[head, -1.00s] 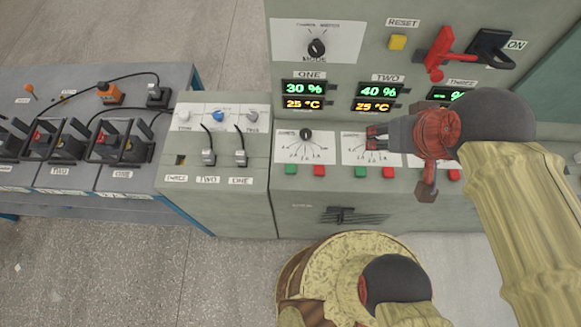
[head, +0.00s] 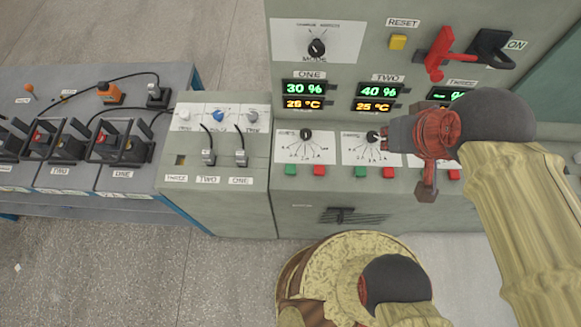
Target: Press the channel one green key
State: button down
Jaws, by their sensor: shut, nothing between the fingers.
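The channel one green key (head: 290,169) is on the sloped lower panel of the grey cabinet, below a dial scale. The channel one red key (head: 319,169) is just right of it. The channel one dial (head: 306,134) is above them. The display marked ONE (head: 303,95) reads 30 % and 26 °C. My gripper (head: 384,139) is shut and empty, in front of the channel two dial scale, to the right of the green key and apart from it. My arm hides much of channel three.
Channel two has its own green key (head: 360,171) and red key (head: 387,172). A yellow reset button (head: 397,42) and a red lever (head: 438,54) are higher up. A smaller cable panel (head: 214,150) and a battery bench (head: 125,180) stand to the left.

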aim_at(290, 168)
jog(key=j+z, duration=0.15)
jog(key=z, duration=0.15)
jog(key=j+z, duration=0.1)
jog(key=z, duration=0.2)
jog(key=k+j+z, duration=0.1)
jog(key=j, duration=0.3)
jog(key=k+j+z, duration=0.15)
jog(key=j, duration=0.2)
jog(key=j+z, duration=0.1)
jog(key=j, duration=0.3)
jog(key=k+j+z, duration=0.1)
jog(key=j, duration=0.25)
jog(key=k+j+z, duration=0.15)
jog(key=k+j, duration=0.15)
jog(key=j, duration=0.2)
jog(key=k+j, duration=0.15)
jog(key=j, duration=0.15)
